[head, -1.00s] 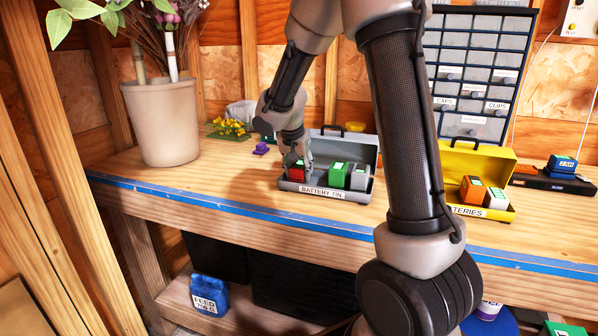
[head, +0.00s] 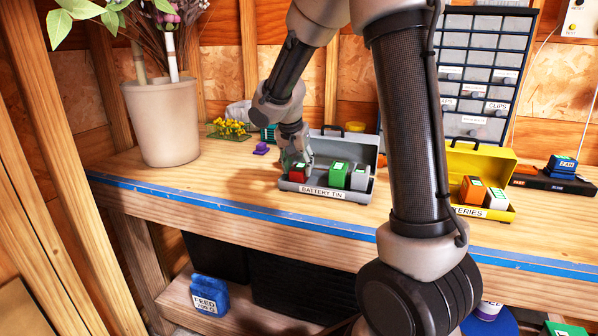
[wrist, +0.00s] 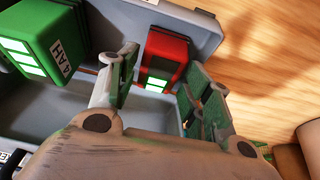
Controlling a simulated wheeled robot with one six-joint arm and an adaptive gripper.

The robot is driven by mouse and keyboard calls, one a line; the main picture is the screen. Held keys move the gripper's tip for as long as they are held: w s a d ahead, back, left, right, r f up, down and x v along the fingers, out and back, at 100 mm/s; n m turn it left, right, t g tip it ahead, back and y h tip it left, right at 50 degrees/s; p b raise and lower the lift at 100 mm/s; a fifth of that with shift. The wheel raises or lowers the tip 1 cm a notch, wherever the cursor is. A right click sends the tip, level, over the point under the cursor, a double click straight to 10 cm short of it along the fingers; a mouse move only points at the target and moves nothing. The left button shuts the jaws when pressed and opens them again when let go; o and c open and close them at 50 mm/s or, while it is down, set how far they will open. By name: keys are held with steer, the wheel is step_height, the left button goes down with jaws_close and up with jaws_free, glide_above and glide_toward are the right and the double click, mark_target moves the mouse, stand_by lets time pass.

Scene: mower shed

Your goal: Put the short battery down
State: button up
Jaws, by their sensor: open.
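My gripper (head: 294,160) is over the left end of the grey battery tin (head: 345,193). Its fingers are open, and in the wrist view the gripper (wrist: 158,85) has one finger on each side of a red battery (wrist: 164,58). The red battery (head: 297,174) sits in the left end of the tin, low beside the tin's wall. A green battery (head: 339,175) and a grey battery (head: 358,178) stand further right in the same tin. The green battery (wrist: 52,45) shows a "4 AH" label in the wrist view. Whether the fingers touch the red battery I cannot tell.
A yellow battery tin (head: 505,213) with an orange and a grey battery stands to the right. A blue battery (head: 563,164) sits on a black charger (head: 552,182). A purple object (head: 261,149) lies left of the grey tin. The bench front-left is clear.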

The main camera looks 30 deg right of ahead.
steer(key=v, duration=0.9)
steer(key=s+d+r+n+t+y, duration=0.1)
steer(key=s+n, duration=0.8)
steer(key=s, duration=1.9)
steer(key=shift+d+r+y, duration=0.2)
steer(key=shift+d+y, duration=0.45)
steer(key=shift+y, duration=0.45)
steer(key=shift+s, duration=0.1)
steer(key=shift+c, duration=0.2)
